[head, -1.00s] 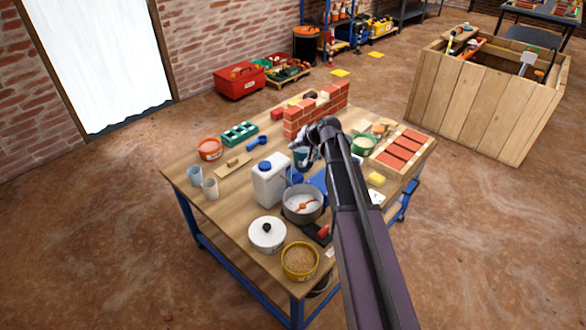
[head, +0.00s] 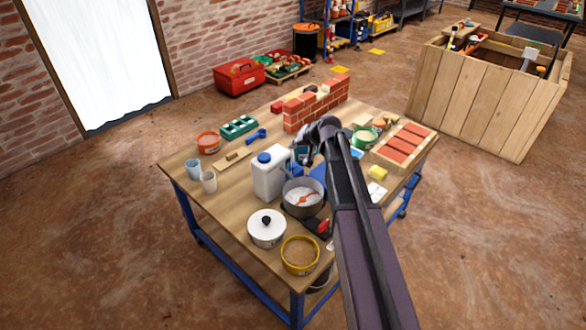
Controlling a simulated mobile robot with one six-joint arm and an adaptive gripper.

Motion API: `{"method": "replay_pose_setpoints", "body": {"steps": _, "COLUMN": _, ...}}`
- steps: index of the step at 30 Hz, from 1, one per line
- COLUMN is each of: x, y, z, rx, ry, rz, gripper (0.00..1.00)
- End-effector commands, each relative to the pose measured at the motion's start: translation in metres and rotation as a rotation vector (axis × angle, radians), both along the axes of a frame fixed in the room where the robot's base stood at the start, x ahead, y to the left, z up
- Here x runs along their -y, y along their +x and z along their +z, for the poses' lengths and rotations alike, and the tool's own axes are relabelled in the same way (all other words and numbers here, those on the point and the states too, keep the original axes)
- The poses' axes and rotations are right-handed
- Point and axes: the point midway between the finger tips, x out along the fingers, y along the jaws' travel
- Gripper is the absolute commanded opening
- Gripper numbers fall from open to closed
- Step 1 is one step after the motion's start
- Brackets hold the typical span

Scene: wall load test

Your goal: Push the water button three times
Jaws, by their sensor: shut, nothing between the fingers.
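I cannot make out a water button in the head view. A white jug (head: 268,178) with a blue cap stands upright near the middle of the workbench. A grey pot (head: 303,210) with pale contents and a red-orange piece inside stands to its right. My gripper (head: 301,158) is shut and empty, pointing down just right of the jug's top and behind the pot. It is small and dark here, and I cannot tell whether it touches anything. A blue object (head: 318,173) behind the pot is partly hidden by my arm.
The wooden workbench (head: 232,211) also carries a white-lidded pot (head: 267,230), a yellow tub (head: 300,257), a small brick wall (head: 317,104), an orange tub (head: 208,143) and two cups at left. My arm crosses the bench's right part.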

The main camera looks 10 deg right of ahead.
Motion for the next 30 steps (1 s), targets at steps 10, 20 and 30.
{"method": "replay_pose_setpoints", "body": {"steps": 10, "x": 0.0, "y": 0.0, "z": -0.034, "rx": 0.0, "ry": 0.0, "rz": 0.0, "gripper": 0.0}}
{"method": "replay_pose_setpoints", "body": {"steps": 20, "x": 0.0, "y": 0.0, "z": -0.054, "rx": 0.0, "ry": 0.0, "rz": 0.0, "gripper": 0.0}}
{"method": "replay_pose_setpoints", "body": {"steps": 30, "x": 0.0, "y": 0.0, "z": -0.058, "rx": 0.0, "ry": 0.0, "rz": 0.0, "gripper": 0.0}}
